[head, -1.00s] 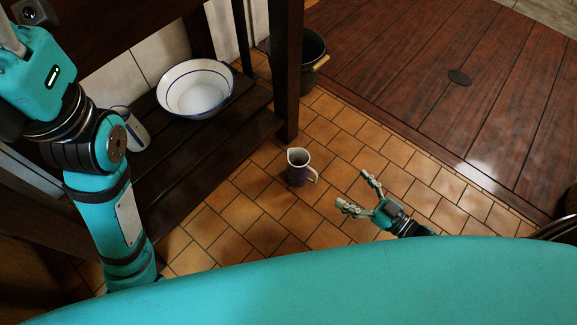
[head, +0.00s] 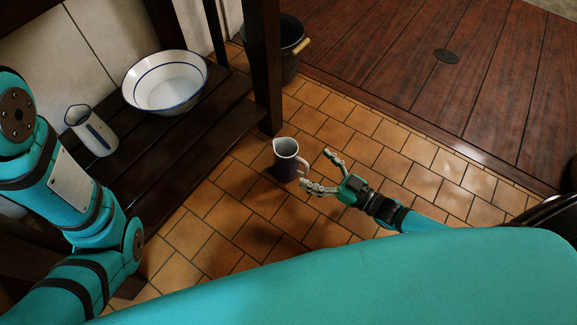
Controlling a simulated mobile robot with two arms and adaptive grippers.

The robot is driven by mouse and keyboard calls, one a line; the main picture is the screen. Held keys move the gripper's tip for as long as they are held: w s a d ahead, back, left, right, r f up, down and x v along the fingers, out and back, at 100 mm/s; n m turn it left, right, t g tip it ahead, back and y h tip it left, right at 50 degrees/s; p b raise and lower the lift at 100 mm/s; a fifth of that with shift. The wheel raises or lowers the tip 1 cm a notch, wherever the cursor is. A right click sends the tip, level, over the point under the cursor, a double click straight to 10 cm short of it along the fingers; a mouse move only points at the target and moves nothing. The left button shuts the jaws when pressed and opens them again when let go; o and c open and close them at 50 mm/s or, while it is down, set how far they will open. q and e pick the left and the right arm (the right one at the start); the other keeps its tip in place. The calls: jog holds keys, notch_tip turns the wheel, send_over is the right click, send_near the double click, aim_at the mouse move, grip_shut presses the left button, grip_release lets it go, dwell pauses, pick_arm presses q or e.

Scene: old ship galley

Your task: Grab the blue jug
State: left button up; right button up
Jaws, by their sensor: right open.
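The blue jug (head: 284,163) has a pale rim and a handle on its right side. It stands upright on the orange floor tiles near the middle of the head view. My right gripper (head: 317,171) is open and empty just right of the jug, its two fingers pointing at the handle side. The lower finger's tip is close to the jug's handle; I cannot tell if they touch. My left arm comes in at the left, and its gripper is out of the picture.
A dark wooden shelf (head: 178,160) at the left bears a white basin (head: 166,82) with blue lines and a white jug (head: 91,130) with a blue stripe. A dark post (head: 265,65) rises behind the blue jug. A dark bucket (head: 284,48) stands behind it. Tiles at right are clear.

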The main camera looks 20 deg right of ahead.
aim_at(296, 155)
jog(key=b+x, duration=0.2)
jog(key=x, duration=0.2)
jog(key=shift+w+a, duration=0.15)
jog(key=shift+w, duration=0.1)
jog(key=b+x, duration=0.4)
jog(key=shift+w+a+f, duration=0.1)
jog(key=shift+w+a, duration=0.3)
jog(key=shift+w, duration=0.1)
jog(key=c, duration=1.8)
